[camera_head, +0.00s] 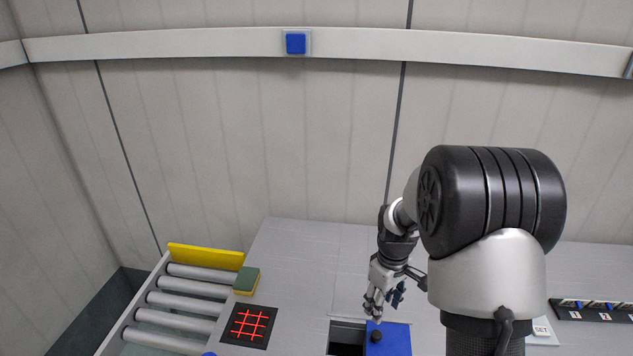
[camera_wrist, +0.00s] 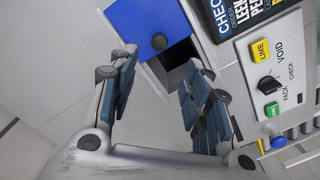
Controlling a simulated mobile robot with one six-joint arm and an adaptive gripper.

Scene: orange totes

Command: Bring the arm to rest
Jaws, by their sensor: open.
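My gripper (camera_head: 384,300) hangs from my arm above the grey worktop (camera_head: 290,262), just over a blue sliding lid (camera_head: 398,343) with a dark knob. In the wrist view my gripper (camera_wrist: 160,92) has its two blue-padded fingers spread wide, with nothing between them. The blue lid (camera_wrist: 140,22) lies beyond the fingertips, apart from them as far as I can tell. Beside the lid is a dark opening (camera_head: 346,339), partly uncovered. My arm's large black joint hides part of the worktop at the right.
A roller conveyor (camera_head: 184,298) with a yellow end plate (camera_head: 206,258) stands at the left. Near it are a green and yellow block (camera_head: 246,281) and a black pad with a red grid (camera_head: 249,326). A control panel (camera_wrist: 250,55) with a black dial is close right of my gripper.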

